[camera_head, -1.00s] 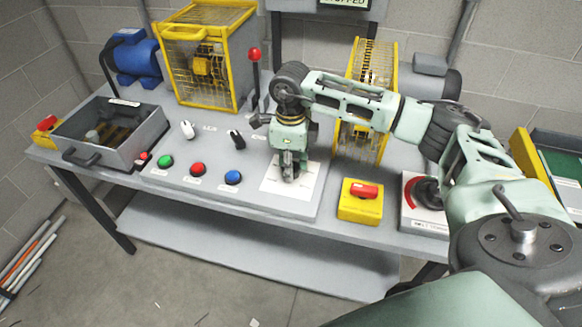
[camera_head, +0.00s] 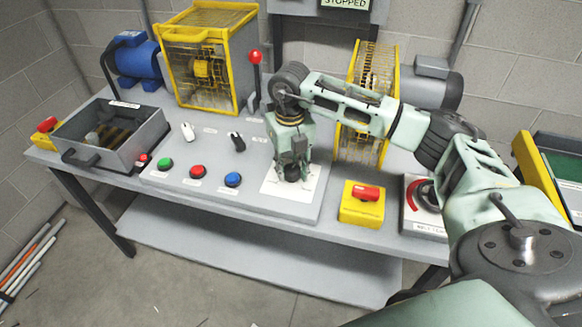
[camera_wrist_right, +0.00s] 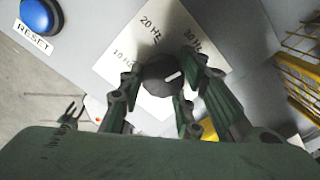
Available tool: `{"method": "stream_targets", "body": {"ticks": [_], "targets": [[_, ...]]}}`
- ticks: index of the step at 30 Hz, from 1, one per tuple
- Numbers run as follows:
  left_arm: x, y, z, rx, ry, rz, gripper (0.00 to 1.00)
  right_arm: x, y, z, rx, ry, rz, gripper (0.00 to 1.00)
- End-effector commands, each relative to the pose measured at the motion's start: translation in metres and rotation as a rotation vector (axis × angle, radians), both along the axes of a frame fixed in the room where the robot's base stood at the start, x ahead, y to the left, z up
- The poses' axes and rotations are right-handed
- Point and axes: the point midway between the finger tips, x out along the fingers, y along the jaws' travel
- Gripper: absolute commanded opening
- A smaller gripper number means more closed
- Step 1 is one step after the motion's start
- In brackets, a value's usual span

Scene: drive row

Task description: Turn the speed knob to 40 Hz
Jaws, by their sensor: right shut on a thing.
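The speed knob (camera_wrist_right: 158,80) is a dark round knob with a white pointer line, on a white dial plate (camera_wrist_right: 105,68). The dial plate also shows in the head view (camera_head: 309,188). In the right wrist view the labels 10 Hz, 20 Hz and 30 Hz are readable. The pointer aims right and slightly up, clockwise past the 30 Hz label. Any label further round is hidden by my right finger. My right gripper (camera_wrist_right: 157,100) points down at the dial, its fingers on both sides of the knob, shut on it. In the head view my right gripper (camera_head: 292,172) hides the knob. My left gripper is not in the head view.
Left of the dial are blue (camera_head: 232,179), red (camera_head: 198,171) and green (camera_head: 166,164) buttons and two small switches. A yellow box with a red switch (camera_head: 362,203) stands right of the panel. A yellow cage guard (camera_head: 390,80) stands close behind my right arm.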

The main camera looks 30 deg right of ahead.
Motion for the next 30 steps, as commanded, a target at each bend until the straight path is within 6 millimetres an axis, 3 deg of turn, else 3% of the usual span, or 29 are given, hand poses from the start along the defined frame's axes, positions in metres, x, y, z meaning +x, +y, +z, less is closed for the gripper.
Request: {"method": "stream_targets", "body": {"ticks": [18,30], "targets": [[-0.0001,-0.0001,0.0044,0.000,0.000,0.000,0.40,0.0004,0.0038,-0.0033,0.005,0.011,-0.558,0.05],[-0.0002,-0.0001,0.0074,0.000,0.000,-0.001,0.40,0.0024,0.0036,-0.0025,0.008,0.009,-0.779,0.05]]}}
